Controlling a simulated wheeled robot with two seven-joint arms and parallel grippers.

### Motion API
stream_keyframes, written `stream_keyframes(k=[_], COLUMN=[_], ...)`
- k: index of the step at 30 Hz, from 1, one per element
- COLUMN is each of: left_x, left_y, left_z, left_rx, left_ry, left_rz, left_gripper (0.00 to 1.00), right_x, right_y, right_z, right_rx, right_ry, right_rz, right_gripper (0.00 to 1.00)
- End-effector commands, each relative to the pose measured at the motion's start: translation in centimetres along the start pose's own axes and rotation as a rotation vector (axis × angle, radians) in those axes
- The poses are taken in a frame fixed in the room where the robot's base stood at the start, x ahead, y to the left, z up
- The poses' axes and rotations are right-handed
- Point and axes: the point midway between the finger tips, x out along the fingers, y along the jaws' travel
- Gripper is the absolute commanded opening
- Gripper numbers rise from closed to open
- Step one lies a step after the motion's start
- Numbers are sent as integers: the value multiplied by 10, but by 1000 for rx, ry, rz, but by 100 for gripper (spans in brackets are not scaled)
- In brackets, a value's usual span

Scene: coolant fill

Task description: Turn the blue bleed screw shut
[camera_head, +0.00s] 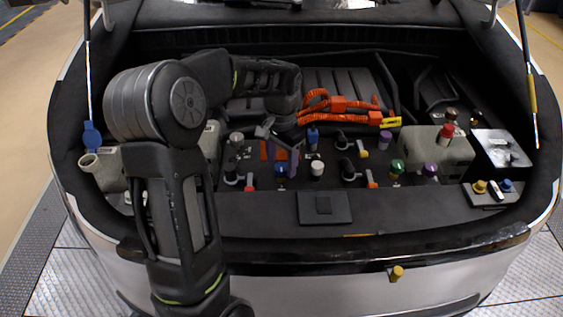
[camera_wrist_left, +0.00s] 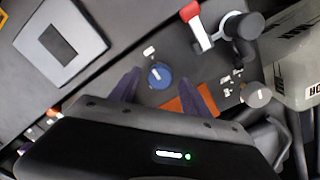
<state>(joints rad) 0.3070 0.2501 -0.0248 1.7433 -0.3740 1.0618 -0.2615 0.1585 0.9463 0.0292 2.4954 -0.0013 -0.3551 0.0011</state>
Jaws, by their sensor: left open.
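The blue bleed screw (camera_wrist_left: 160,75) is a round blue knob with a pale mark on its top, on the dark panel in the left wrist view. In the head view it is a small blue knob (camera_head: 281,170) just in front of my left gripper (camera_head: 281,153). My left gripper is open, and in the left wrist view its two dark purple fingers (camera_wrist_left: 167,88) stand on either side of the screw, apart from each other. I cannot tell whether either finger touches it. My right gripper is not in view.
A red-handled valve (camera_wrist_left: 196,27) is close to the screw. An orange patch (camera_wrist_left: 187,104) lies beside it. A white-topped knob (camera_head: 317,168) and another blue-topped part (camera_head: 313,134) are nearby. Orange cables (camera_head: 330,107) run behind. A dark flat pad (camera_head: 324,208) lies in front.

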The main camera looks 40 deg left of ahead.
Motion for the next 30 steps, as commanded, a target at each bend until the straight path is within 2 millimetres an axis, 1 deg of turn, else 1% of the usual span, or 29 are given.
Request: stream_keyframes(k=[5,9,13,18,30], left_x=[-25,-49,-65,-72,-72], left_y=[0,0,0,0,0], left_z=[-1,-1,-1,0,0], left_rx=[-1,0,0,1,1], left_ry=[5,6,3,1,1], left_rz=[-1,-1,-1,0,0], left_gripper=[55,55,55,55,55], right_x=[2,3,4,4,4], right_y=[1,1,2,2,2], right_z=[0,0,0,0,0], right_rx=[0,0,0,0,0], right_ry=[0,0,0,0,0], right_rz=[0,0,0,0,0], right_gripper=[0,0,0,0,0])
